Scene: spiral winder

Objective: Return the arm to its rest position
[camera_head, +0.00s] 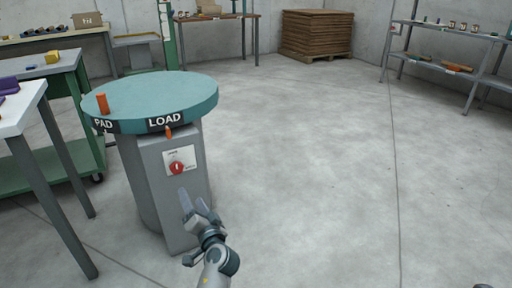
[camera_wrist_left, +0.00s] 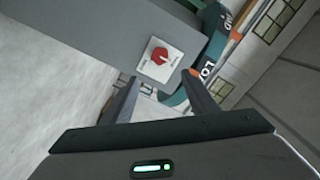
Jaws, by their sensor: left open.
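My left gripper (camera_head: 194,202) is open and empty in front of the grey pedestal of the spiral winder, below its red switch knob (camera_head: 177,168). In the left wrist view my two fingers (camera_wrist_left: 160,95) are spread apart, with the red knob (camera_wrist_left: 160,54) on its white plate beyond them, not between the fingertips. The winder's teal round turntable (camera_head: 160,92) carries PAD and LOAD labels on its rim. A small orange pointer (camera_head: 168,132) sits under the LOAD label. My right gripper does not show.
A white-topped table (camera_head: 22,108) and a green cart (camera_head: 90,125) stand close on the left. A workbench (camera_head: 228,16), a stack of brown sheets on a pallet (camera_head: 318,34) and a metal shelf (camera_head: 440,60) stand at the back. The floor (camera_head: 320,180) to the right is clear.

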